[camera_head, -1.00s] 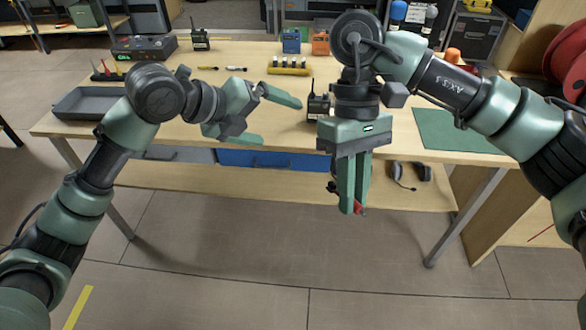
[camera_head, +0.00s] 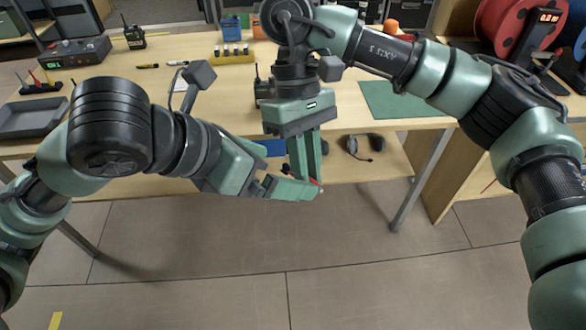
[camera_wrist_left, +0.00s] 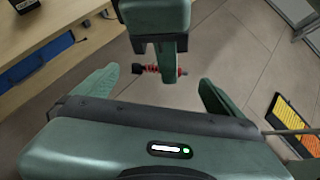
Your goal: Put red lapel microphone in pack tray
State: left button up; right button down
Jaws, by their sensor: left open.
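The red lapel microphone (camera_wrist_left: 153,70) is a small red piece with a black end. It sticks out on both sides of my right gripper's fingertips (camera_wrist_left: 168,72), which are shut on it, pointing down. In the head view a little of its red (camera_head: 316,183) shows at the tip of my right gripper (camera_head: 306,178), in front of the table. My left gripper (camera_head: 292,186) is open, close to the right fingertips. In the left wrist view its fingers stand apart on either side of the microphone, not touching it. A grey tray (camera_head: 30,118), likely the pack tray, lies on the table at the left.
The wooden table (camera_head: 215,105) holds a black box (camera_head: 76,50), a radio (camera_head: 134,37), a yellow holder (camera_head: 233,57) and a green mat (camera_head: 405,98). A headset (camera_head: 365,146) lies on the lower shelf.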

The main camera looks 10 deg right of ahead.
pick_arm(q)
jog(key=x, duration=0.5)
jog(key=shift+w+d+f, duration=0.15)
jog(key=shift+w+d, duration=0.05)
jog(key=shift+d, duration=0.05)
jog(key=c, duration=1.1)
jog(key=shift+c, duration=0.5)
pick_arm(e)
jog(key=c, duration=1.3)
grip_release()
